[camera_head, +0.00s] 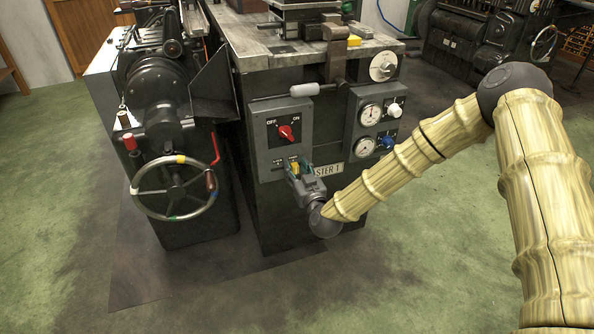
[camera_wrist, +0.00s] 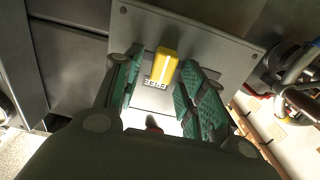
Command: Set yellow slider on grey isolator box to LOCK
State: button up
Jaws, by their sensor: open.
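The grey isolator box (camera_head: 262,148) is on the front of the caster, with a red rotary knob (camera_head: 286,132) between OFF and ON marks. The yellow slider (camera_wrist: 165,68) stands out from the box's grey face (camera_wrist: 225,50) in the wrist view. A FREE label, upside down in this view, shows right beside the slider; I see no readable LOCK label. My gripper (camera_head: 296,172) is at the box's lower edge. Its teal-padded fingers are open, one on each side of the slider, with visible gaps. In the head view the slider is partly hidden by my gripper.
A gauge panel (camera_head: 357,150) with white and blue knobs is right of the box. A grey-handled lever (camera_head: 304,90) is just above. A handwheel (camera_head: 174,188) and a red crank stand at left. Green floor is clear in front.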

aim_at(277, 166)
grip_shut()
dwell(0.3)
jog(key=a, duration=0.1)
jog(key=s+a+p, duration=0.1)
jog(key=a, duration=0.1)
jog(key=shift+a+r, duration=0.1)
jog(key=shift+a, duration=0.1)
jog(key=shift+s+a+p, duration=0.3)
jog(key=shift+a+p, duration=0.1)
jog(key=shift+a, duration=0.5)
grip_release()
jog(key=shift+a, duration=0.2)
jog(key=shift+d, duration=0.1)
jog(key=shift+d, duration=0.1)
